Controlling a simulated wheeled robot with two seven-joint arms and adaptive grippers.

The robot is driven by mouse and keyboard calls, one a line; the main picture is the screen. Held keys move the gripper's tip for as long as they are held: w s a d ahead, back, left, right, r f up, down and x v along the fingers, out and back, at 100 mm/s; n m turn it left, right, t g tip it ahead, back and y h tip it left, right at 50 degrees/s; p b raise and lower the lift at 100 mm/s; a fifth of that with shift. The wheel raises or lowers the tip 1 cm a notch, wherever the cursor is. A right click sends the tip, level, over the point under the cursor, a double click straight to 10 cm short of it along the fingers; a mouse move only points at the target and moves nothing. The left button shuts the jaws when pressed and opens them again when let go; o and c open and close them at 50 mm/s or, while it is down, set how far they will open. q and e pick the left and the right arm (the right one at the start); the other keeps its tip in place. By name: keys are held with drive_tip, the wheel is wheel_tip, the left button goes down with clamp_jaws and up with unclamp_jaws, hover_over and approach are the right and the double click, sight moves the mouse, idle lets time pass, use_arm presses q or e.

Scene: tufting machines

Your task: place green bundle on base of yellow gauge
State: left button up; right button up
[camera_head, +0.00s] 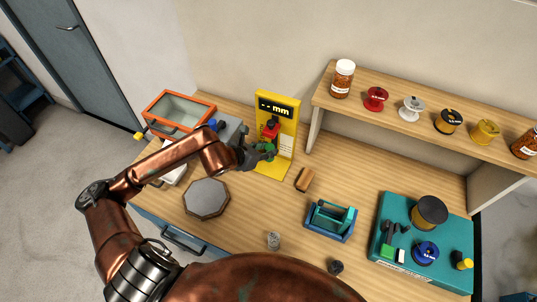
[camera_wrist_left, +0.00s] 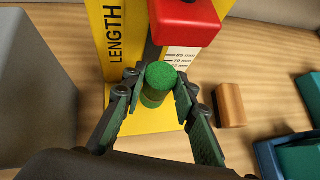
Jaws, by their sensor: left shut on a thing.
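The yellow gauge (camera_head: 275,112) stands at the back of the workbench with a "-- mm" display, a red block (camera_head: 270,129) on its front and a flat yellow base (camera_head: 272,171). My left gripper (camera_head: 262,152) is in front of the gauge, over its base. In the left wrist view the left gripper (camera_wrist_left: 152,98) is shut on the green bundle (camera_wrist_left: 165,76), a short upright cylinder below the red block (camera_wrist_left: 184,22). The fingers hide part of the bundle. I cannot tell whether its bottom touches the base. My right gripper is not in view.
A wooden block (camera_head: 304,179) lies right of the base. A blue-green holder (camera_head: 331,220), a teal tray (camera_head: 452,246) and an octagonal grey plate (camera_head: 206,198) are on the bench. An orange-framed glass box (camera_head: 179,112) stands at left, and a spool shelf (camera_head: 405,113) at right.

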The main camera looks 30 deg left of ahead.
use_arm(q)
drive_tip(key=shift+w+f, duration=0.3)
drive_tip(key=shift+f, duration=0.05)
drive_tip(key=shift+w+f, duration=0.15)
drive_tip(key=shift+f, duration=0.8)
drive_tip(key=shift+w+f, duration=0.1)
drive_tip(key=shift+f, duration=0.8)
drive_tip(key=shift+f, duration=0.1)
drive_tip(key=shift+f, duration=0.15)
drive_tip(key=o, duration=1.2)
drive_tip(key=shift+c, duration=0.2)
drive_tip(key=shift+r, duration=0.2)
drive_tip(key=shift+s+a+r, duration=0.1)
drive_tip(key=shift+s+r, duration=0.1)
drive_tip(key=shift+r, duration=0.05)
drive_tip(key=v, duration=1.1)
drive_tip(key=shift+s+p, duration=0.2)
drive_tip(key=shift+p, duration=0.1)
